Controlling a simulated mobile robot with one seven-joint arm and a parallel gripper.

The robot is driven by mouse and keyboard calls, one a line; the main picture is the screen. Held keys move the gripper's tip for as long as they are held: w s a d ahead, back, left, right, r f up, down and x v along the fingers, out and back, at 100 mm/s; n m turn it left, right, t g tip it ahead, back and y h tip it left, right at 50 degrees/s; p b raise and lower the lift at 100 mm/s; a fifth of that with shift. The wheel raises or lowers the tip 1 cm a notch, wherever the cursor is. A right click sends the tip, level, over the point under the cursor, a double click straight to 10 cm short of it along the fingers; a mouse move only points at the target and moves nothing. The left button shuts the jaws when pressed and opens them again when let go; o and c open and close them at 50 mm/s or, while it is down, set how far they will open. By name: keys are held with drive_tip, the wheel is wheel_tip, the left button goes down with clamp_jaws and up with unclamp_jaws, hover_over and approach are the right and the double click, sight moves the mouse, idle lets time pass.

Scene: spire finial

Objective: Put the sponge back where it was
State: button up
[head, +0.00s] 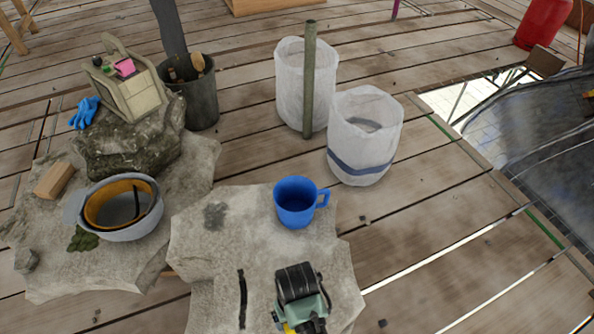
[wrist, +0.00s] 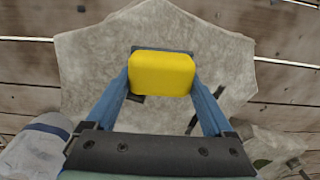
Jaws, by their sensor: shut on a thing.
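A yellow sponge (wrist: 162,75) is held between the two blue fingers of my gripper (wrist: 163,80) in the wrist view. The gripper is shut on it, with a finger at each side. Below it lies a pale stone slab (wrist: 85,75), and the sponge hides part of that slab. In the head view my gripper (head: 290,327) is at the bottom edge, over the front slab (head: 210,285). I cannot tell the height of the sponge above the slab.
A blue mug (head: 293,204) stands on the slab's back part. A black strip (head: 242,298) lies left of my gripper. A bowl (head: 138,232) and wooden block (head: 53,180) sit on the left slab. White bags (head: 365,115) stand behind. Planks at right are mostly clear.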

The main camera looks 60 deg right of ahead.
drive_tip(key=shift+f+b, duration=1.1)
drive_tip(key=shift+f, duration=1.15)
drive_tip(key=shift+f, duration=0.15)
drive_tip(key=o, duration=1.3)
wheel_tip(320, 180, up, 12)
drive_tip(key=p, duration=0.6)
drive_tip(key=shift+r, duration=0.2)
drive_tip(key=shift+w, duration=0.1)
